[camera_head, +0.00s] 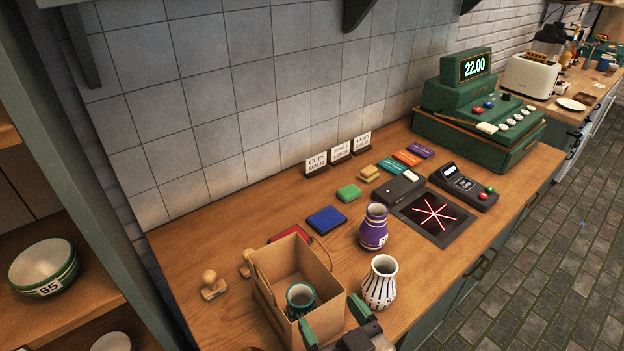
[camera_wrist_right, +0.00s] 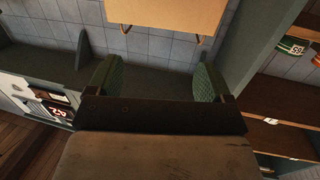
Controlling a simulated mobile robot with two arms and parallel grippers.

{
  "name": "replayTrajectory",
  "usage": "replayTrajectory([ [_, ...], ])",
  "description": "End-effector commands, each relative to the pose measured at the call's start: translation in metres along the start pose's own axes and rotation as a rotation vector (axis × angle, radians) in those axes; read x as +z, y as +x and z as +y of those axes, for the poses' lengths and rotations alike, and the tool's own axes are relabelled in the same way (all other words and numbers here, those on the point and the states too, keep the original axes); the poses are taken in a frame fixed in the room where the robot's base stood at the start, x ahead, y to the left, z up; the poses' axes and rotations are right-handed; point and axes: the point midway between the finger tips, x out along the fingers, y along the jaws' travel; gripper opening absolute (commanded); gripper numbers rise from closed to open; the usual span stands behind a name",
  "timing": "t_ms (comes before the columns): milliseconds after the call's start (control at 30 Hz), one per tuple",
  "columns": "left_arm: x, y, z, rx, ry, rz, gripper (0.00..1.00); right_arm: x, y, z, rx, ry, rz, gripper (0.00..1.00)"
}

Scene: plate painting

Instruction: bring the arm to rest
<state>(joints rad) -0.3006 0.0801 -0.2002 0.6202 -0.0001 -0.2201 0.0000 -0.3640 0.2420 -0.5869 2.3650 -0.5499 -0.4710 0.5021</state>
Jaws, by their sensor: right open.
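My right gripper (camera_head: 335,319) shows at the bottom edge of the head view, just in front of the paper bag (camera_head: 322,258). Its two green fingers stand apart with nothing between them. The wrist view shows the same open, empty fingers (camera_wrist_right: 157,80), with a tan panel (camera_wrist_right: 165,14) beyond them at the top. Most of the right arm is outside the head view. My left gripper is in neither view.
The bag holds a teal-rimmed vessel (camera_head: 300,297). A striped vase (camera_head: 380,283) and a purple vase (camera_head: 373,228) stand beside it on the counter (camera_head: 215,245). A scanner plate (camera_head: 434,215), card terminal (camera_head: 463,186) and green register (camera_head: 475,115) lie beyond. Shelves with a bowl (camera_head: 42,266) are at left.

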Motion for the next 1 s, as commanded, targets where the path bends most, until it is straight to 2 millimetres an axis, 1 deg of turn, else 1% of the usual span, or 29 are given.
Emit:
replayTrajectory([
  [67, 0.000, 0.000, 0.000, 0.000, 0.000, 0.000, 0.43, 0.001, 0.000, 0.002, 0.007, 0.001, -0.009, 0.81],
  [167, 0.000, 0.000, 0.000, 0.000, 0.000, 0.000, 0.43, 0.011, -0.002, 0.015, 0.053, 0.005, -0.075, 0.81],
  [267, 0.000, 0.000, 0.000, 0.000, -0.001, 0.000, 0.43, 0.035, -0.011, 0.040, 0.141, 0.014, -0.233, 0.81],
  [300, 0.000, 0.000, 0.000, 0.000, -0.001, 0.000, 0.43, 0.048, -0.018, 0.051, 0.179, 0.019, -0.319, 0.81],
  [367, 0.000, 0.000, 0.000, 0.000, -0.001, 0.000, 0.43, 0.067, -0.031, 0.067, 0.225, 0.029, -0.455, 0.81],
  [400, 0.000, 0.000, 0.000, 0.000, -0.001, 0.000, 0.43, 0.079, -0.042, 0.075, 0.247, 0.035, -0.545, 0.81],
  [500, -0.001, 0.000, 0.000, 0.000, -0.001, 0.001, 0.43, 0.102, -0.067, 0.088, 0.271, 0.052, -0.732, 0.81],
  [600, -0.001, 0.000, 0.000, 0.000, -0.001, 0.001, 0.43, 0.119, -0.092, 0.094, 0.272, 0.069, -0.888, 0.81],
  [700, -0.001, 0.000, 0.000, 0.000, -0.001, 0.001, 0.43, 0.131, -0.115, 0.097, 0.257, 0.088, -1.022, 0.81],
  [867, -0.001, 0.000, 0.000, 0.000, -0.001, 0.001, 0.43, 0.144, -0.152, 0.097, 0.212, 0.120, -1.213, 0.81],
  [1000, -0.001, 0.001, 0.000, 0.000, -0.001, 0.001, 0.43, 0.181, -0.140, 0.099, 0.205, 0.119, -1.232, 0.81],
])
